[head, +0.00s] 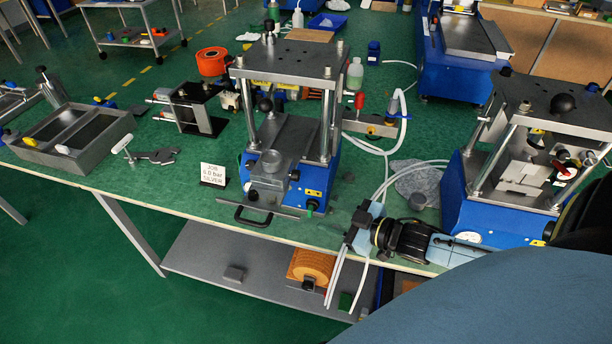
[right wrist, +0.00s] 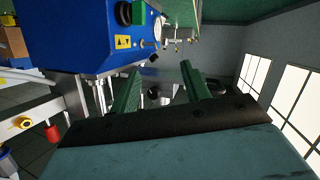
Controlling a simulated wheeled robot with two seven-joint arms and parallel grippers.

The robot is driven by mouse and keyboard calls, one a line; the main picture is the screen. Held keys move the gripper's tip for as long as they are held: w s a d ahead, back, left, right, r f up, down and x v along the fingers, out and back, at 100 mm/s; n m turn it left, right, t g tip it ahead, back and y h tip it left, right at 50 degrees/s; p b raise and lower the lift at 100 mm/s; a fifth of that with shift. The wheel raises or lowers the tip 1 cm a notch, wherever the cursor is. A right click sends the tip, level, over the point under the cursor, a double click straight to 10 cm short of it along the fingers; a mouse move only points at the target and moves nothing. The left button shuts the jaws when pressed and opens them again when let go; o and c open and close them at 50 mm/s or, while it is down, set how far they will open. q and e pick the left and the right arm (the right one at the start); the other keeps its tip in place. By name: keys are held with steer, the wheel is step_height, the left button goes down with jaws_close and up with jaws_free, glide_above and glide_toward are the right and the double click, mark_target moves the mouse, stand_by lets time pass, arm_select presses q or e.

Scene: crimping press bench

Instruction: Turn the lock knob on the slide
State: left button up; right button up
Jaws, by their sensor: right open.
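My left gripper is not in view.
The press's blue base (head: 318,180) also shows in the right wrist view (right wrist: 75,35). A second press (head: 540,150) stands at right.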

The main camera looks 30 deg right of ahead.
mark_target(299, 177)
steer(key=d+r+n+y, duration=0.4)
steer(key=d+r+y, duration=0.2)
steer(key=d, duration=0.1)
steer(key=x, duration=1.2)
steer(key=shift+a, duration=0.55)
steer(key=shift+c, duration=0.5)
steer(key=c, duration=0.9)
